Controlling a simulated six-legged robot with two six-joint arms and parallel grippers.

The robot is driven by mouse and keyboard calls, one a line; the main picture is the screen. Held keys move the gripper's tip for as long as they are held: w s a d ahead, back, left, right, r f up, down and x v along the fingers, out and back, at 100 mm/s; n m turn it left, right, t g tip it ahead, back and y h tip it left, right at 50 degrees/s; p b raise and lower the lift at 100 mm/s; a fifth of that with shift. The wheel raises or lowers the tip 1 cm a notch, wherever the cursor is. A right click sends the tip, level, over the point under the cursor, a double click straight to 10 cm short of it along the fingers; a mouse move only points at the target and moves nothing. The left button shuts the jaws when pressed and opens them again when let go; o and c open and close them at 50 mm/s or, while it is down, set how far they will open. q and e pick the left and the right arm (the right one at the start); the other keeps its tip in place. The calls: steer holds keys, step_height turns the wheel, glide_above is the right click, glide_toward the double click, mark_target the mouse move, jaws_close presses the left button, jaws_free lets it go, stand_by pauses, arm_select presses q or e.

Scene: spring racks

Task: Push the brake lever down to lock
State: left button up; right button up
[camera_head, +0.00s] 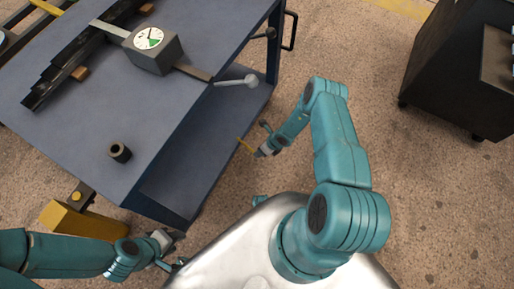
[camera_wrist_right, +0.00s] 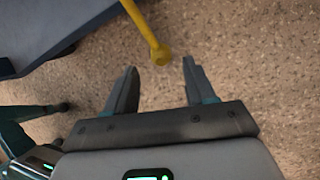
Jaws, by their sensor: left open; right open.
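The brake lever is a thin yellow bar (camera_head: 243,145) sticking out from the lower right side of the blue-grey cart (camera_head: 165,170). In the right wrist view the yellow lever (camera_wrist_right: 146,28) comes down from the top and ends in a round knob just beyond my fingertips. My right gripper (camera_wrist_right: 160,72) is open and empty, its fingers on either side of the line of the lever; I see no contact. In the head view the right gripper (camera_head: 262,150) is close to the lever's end. My left gripper (camera_head: 178,250) is open and empty below the cart's near corner.
A yellow block (camera_head: 75,222) stands by the cart. A dark cabinet (camera_head: 455,70) is at upper right. Floor between is clear.

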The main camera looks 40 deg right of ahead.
arm_select(q)
step_height(320, 180, up, 5)
steer(key=p, duration=0.3)
steer(key=shift+f, duration=0.15)
arm_select(e)
steer(key=v, duration=0.8)
steer(key=shift+r, duration=0.35)
